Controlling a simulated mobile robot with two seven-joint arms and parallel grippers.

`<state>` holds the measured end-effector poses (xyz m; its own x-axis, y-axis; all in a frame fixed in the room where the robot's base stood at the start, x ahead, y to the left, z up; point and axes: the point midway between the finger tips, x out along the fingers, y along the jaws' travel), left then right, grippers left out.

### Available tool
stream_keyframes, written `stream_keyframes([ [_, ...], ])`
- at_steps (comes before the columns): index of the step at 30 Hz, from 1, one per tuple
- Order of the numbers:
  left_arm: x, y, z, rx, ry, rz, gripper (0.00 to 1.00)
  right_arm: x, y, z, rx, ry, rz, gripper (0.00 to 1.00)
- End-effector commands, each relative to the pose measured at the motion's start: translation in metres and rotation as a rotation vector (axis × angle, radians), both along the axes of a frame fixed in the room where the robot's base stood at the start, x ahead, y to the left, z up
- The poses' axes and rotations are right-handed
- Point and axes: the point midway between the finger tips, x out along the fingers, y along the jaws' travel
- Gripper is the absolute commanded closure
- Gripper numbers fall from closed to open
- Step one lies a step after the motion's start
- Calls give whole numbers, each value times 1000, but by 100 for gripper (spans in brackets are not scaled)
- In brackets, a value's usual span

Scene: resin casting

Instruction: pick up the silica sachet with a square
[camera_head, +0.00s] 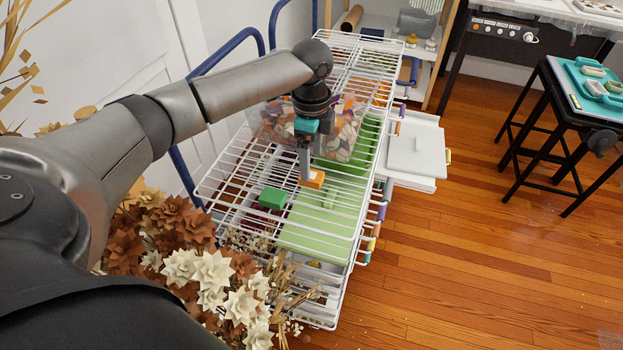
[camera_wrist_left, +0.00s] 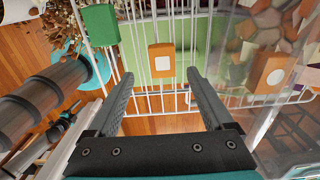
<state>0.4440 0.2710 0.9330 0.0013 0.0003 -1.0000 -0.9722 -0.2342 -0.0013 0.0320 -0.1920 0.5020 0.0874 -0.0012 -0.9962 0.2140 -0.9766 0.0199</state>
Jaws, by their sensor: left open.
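An orange silica sachet with a white square (camera_wrist_left: 162,61) lies on the white wire rack in the left wrist view, just beyond and between my fingertips. An orange sachet with a pale mark (camera_head: 314,179) also shows in the head view, partly hidden by my gripper.
A green block (camera_head: 272,198) lies on the rack left of the sachet. A clear bag of multicoloured chips (camera_head: 345,132) stands close behind my gripper. Dried flowers (camera_head: 205,270) crowd the rack's near left side. The near right part of the rack top is clear.

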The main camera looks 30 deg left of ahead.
Motion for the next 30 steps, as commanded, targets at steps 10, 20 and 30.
stream_keyframes([
  [10,3,2,-47,0,2,0,15,4,2,-15,3,-7,-1,50],
  [20,3,2,-48,1,1,-1,22,3,7,-14,9,-7,-3,50],
  [30,3,2,-48,1,1,-1,60,3,6,-14,9,-6,-2,50],
])
